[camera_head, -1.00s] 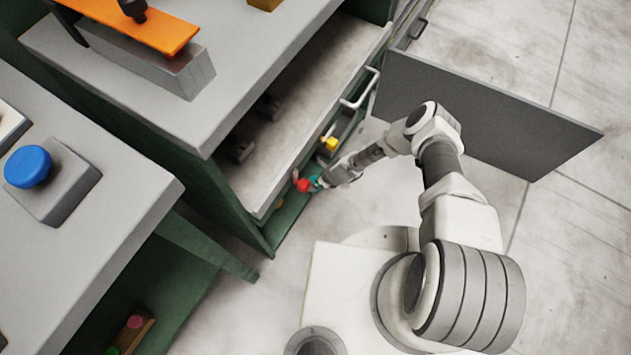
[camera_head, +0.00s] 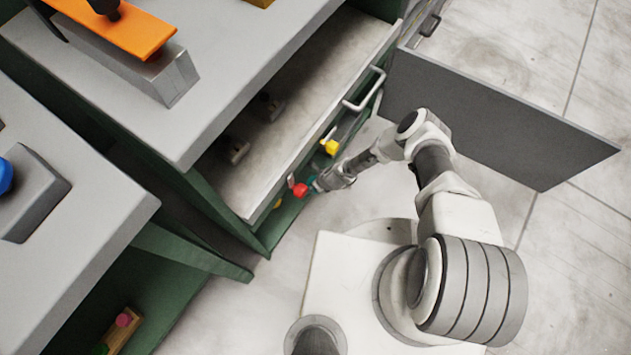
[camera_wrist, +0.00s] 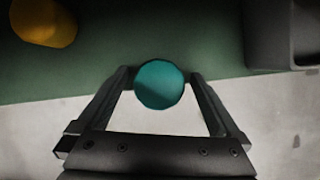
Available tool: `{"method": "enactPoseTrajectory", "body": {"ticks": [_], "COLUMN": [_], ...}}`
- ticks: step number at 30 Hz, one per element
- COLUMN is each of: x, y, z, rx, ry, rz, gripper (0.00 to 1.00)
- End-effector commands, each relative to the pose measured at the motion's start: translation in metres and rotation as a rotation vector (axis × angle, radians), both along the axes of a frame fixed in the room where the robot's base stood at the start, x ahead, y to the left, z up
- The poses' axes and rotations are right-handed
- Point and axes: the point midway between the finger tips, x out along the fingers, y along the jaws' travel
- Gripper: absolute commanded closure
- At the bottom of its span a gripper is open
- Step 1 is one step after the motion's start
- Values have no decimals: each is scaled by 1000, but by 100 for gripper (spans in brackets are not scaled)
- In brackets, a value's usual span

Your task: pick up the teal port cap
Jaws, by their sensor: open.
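The teal port cap (camera_wrist: 160,84) is a round teal disc in the wrist view, between the fingertips of my gripper (camera_wrist: 158,78). The fingers stand apart on either side of it; a gap shows along part of each side, and I cannot tell whether they touch it. In the head view only a sliver of teal (camera_head: 314,184) shows at the tip of my gripper (camera_head: 318,185), which largely hides it. My gripper reaches into the low opening of the green cabinet.
A red cap (camera_head: 299,190) and a yellow cap (camera_head: 329,147) are close by in the green cabinet (camera_head: 255,236). An orange-yellow cylinder (camera_wrist: 45,20) is at upper left in the wrist view. An open drawer (camera_head: 262,182) hangs above. A grey door panel (camera_head: 490,115) stands open at right.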

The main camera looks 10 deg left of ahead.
Motion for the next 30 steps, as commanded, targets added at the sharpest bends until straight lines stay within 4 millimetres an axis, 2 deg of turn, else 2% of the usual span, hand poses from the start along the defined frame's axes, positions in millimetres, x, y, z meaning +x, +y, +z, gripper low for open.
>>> {"method": "enactPoseTrajectory", "body": {"ticks": [3, 4, 17, 25, 30], "x": [0, 0, 0, 0, 0], "y": [0, 0, 0, 0, 0], "z": [0, 0, 0, 2, 13], "rx": [0, 0, 0, 0, 0], "ry": [0, 0, 0, 0, 0], "rz": [0, 0, 0, 0, -1], "gripper": [0, 4, 81, 82, 82]}}
